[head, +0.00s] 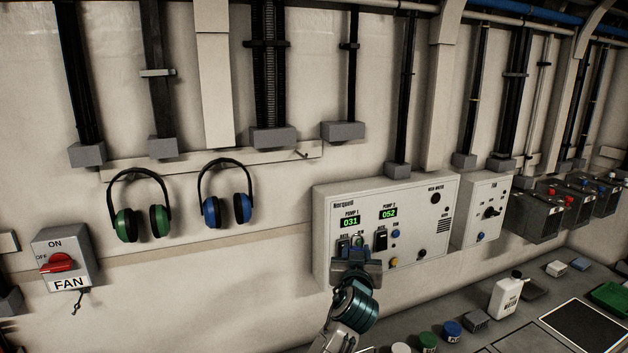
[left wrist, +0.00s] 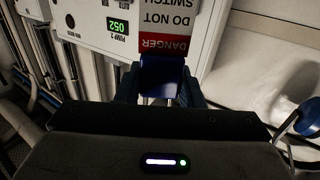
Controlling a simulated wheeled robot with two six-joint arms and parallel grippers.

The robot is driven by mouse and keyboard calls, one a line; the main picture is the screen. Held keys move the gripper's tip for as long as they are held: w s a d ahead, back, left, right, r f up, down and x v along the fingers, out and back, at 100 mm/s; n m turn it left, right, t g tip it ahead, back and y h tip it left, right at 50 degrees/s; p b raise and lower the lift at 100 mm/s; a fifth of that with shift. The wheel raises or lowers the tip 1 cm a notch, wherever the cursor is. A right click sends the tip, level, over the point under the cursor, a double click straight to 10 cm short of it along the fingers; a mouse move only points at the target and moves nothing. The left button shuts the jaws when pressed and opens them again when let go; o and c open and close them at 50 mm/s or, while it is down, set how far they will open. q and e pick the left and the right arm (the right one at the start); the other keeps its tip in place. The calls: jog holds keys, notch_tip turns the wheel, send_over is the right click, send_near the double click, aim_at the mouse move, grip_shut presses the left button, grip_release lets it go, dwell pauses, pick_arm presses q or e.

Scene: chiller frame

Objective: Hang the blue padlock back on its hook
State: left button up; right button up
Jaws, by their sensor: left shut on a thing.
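My left gripper (head: 352,250) is in front of the lower left part of the white pump panel (head: 325,220). It is shut on the blue padlock (left wrist: 162,72), which shows between the fingers in the left wrist view. A red and white tag (left wrist: 168,25) reading "DANGER DO NOT SWITCH" shows beside the padlock, upside down. In the head view the gripper hides most or all of the padlock. An empty hook (head: 302,154) sticks out near the right end of the pale wall rail (head: 275,155), above and left of the gripper. My right gripper is not in view.
Green ear muffs (head: 157,221) and blue ear muffs (head: 242,208) hang from the rail. A FAN switch box (head: 78,243) with a red handle is at the left. A worktop with a white bottle (head: 507,297) and several caps lies lower right. The wall between is clear.

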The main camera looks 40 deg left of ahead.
pick_arm(q)
jog(key=s+a+r+n+g+y+p, duration=0.1)
jog(key=a+r+n+g+y, duration=0.2)
jog(key=a+r, duration=0.45)
jog(key=s+a+r+n+g+y+p, duration=0.1)
jog(key=a+r+n+g+y, duration=0.25)
jog(key=r, duration=0.65)
jog(key=shift+m, duration=0.25)
jog(key=shift+f+b+x, duration=0.1)
jog(key=shift+f+x, duration=0.2)
jog(key=shift+x, duration=1.3)
jog(key=shift+f+b+x, duration=0.15)
jog(key=shift+f+x, duration=0.2)
jog(key=shift+x, duration=1.25)
jog(key=shift+f+b+x, duration=0.1)
jog(key=shift+f+x, duration=0.2)
jog(key=shift+x, duration=1.3)
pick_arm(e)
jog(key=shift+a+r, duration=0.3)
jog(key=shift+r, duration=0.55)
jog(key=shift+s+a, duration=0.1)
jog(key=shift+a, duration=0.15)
pick_arm(q)
jog(key=o, duration=1.2)
jog(key=shift+a, duration=0.1)
jog(key=shift+c, duration=0.2)
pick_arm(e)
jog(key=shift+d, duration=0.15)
